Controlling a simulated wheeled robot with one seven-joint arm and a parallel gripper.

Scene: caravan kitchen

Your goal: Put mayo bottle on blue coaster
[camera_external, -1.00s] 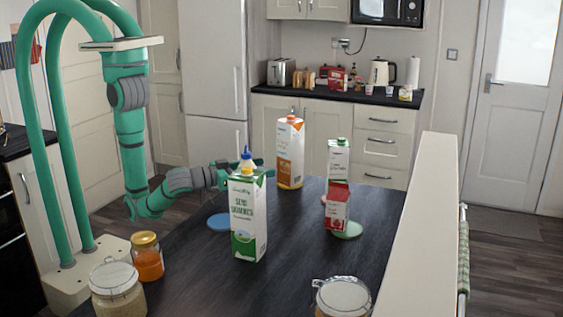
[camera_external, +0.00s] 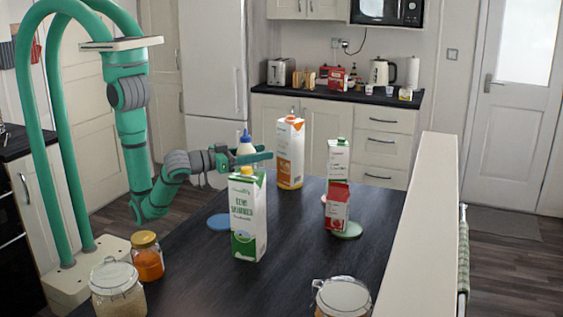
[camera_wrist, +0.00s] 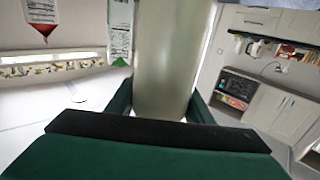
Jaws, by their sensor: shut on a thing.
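The mayo bottle (camera_external: 245,143), pale with a blue pointed cap, is held in my gripper (camera_external: 262,157) above the dark table, behind the green and white milk carton. The carton hides its lower part. In the wrist view the pale body of the bottle (camera_wrist: 172,60) stands between my fingers, which are shut on it. The blue coaster (camera_external: 219,222) lies flat on the table, left of the milk carton, with nothing seen on it. The bottle is up and to the right of the coaster in the picture.
The green and white milk carton (camera_external: 248,215) stands right beside the coaster. An orange carton (camera_external: 290,155) stands behind. A red box (camera_external: 337,207) and another carton (camera_external: 339,160) are near a green coaster (camera_external: 347,231). Jars (camera_external: 147,258) stand at the front left.

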